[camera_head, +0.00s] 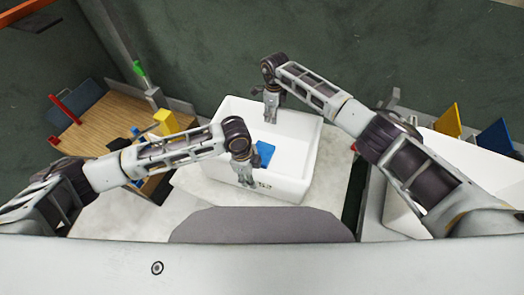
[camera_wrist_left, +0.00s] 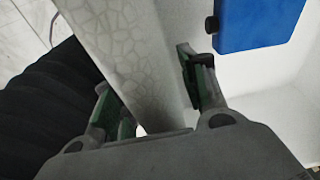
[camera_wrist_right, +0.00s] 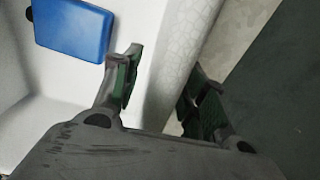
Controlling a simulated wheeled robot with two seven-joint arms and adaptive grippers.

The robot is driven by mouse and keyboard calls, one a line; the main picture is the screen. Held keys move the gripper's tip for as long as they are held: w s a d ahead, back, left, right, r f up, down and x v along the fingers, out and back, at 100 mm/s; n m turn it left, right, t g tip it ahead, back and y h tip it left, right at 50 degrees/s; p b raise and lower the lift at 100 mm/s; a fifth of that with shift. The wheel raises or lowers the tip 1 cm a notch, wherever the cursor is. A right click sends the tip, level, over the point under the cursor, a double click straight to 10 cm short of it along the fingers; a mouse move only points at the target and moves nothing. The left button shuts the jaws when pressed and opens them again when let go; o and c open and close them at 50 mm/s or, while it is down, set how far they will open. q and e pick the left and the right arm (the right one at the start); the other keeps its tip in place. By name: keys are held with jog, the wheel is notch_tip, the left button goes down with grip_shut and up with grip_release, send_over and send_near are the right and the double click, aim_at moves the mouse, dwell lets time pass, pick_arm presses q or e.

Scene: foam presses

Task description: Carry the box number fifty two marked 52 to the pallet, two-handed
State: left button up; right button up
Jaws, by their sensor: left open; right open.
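The white open-topped box marked 52 (camera_head: 296,190) stands on a pale surface in the middle of the head view; the number shows on its near wall. A blue block (camera_head: 264,153) lies inside it. My left gripper (camera_head: 246,180) is open at the near wall; in the left wrist view its fingers (camera_wrist_left: 147,80) stand on either side of that wall. My right gripper (camera_head: 271,115) is open at the far wall; in the right wrist view its fingers (camera_wrist_right: 160,82) straddle that wall. Whether the fingers touch the walls, I cannot tell. I cannot make out the pallet.
A wooden-topped table (camera_head: 97,128) at the left holds a yellow block (camera_head: 166,122) and other coloured items. Another white box (camera_head: 470,160) stands at the right, with a yellow panel (camera_head: 447,120) and a blue panel (camera_head: 495,137) near it. A dark gap separates the two boxes.

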jog(key=shift+f, duration=0.1)
pick_arm(q)
grip_shut()
pick_arm(e)
grip_shut()
